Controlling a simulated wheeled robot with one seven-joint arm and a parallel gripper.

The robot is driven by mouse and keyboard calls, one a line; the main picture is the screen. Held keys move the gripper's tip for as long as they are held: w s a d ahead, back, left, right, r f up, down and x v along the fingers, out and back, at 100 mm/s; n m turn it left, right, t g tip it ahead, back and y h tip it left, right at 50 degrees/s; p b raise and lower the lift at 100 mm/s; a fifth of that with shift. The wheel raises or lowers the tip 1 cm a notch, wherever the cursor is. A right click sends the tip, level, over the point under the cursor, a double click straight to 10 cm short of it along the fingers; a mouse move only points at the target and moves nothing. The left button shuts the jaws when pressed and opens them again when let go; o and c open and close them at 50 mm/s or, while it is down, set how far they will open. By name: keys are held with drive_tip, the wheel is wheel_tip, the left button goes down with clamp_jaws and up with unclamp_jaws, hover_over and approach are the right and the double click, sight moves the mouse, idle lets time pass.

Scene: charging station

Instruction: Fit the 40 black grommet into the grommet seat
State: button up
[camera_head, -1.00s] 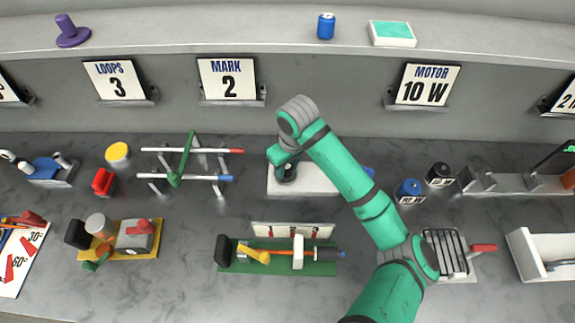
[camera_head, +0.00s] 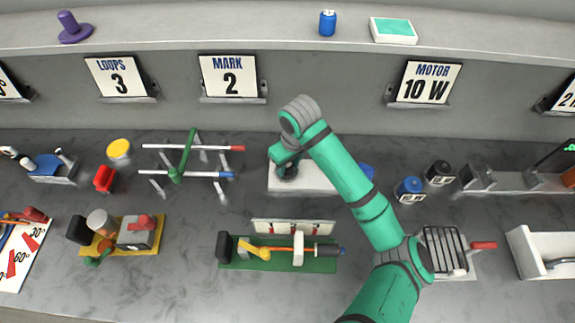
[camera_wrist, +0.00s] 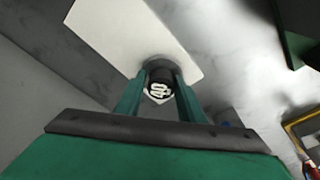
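The black grommet (camera_wrist: 161,82) with white markings, which seem to read 40, is between the two green fingers of my gripper (camera_wrist: 162,76) in the wrist view. The fingers close on it from both sides. Right behind it is a dark round grommet seat (camera_wrist: 154,63) on a white plate (camera_wrist: 110,30). I cannot tell whether the grommet is inside the seat or just in front of it. In the head view my gripper (camera_head: 286,168) is low over the left part of the white plate (camera_head: 318,178), and the fingers and grommet are mostly hidden.
Blue (camera_head: 409,190) and black (camera_head: 439,172) canisters stand right of my arm. A rack with red and blue tipped rods (camera_head: 190,162) stands to the left. A green-based fixture (camera_head: 278,255) lies in front. Bare counter (camera_head: 185,285) shows at the front left.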

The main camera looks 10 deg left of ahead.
drive_tip(key=shift+s+a+f, duration=0.2)
drive_tip(key=shift+s+f, duration=0.05)
drive_tip(key=shift+f, duration=0.5)
drive_tip(key=shift+r, duration=0.5)
wheel_tip(320, 180, up, 11)
drive_tip(key=d, duration=0.2)
drive_tip(key=shift+s, duration=0.2)
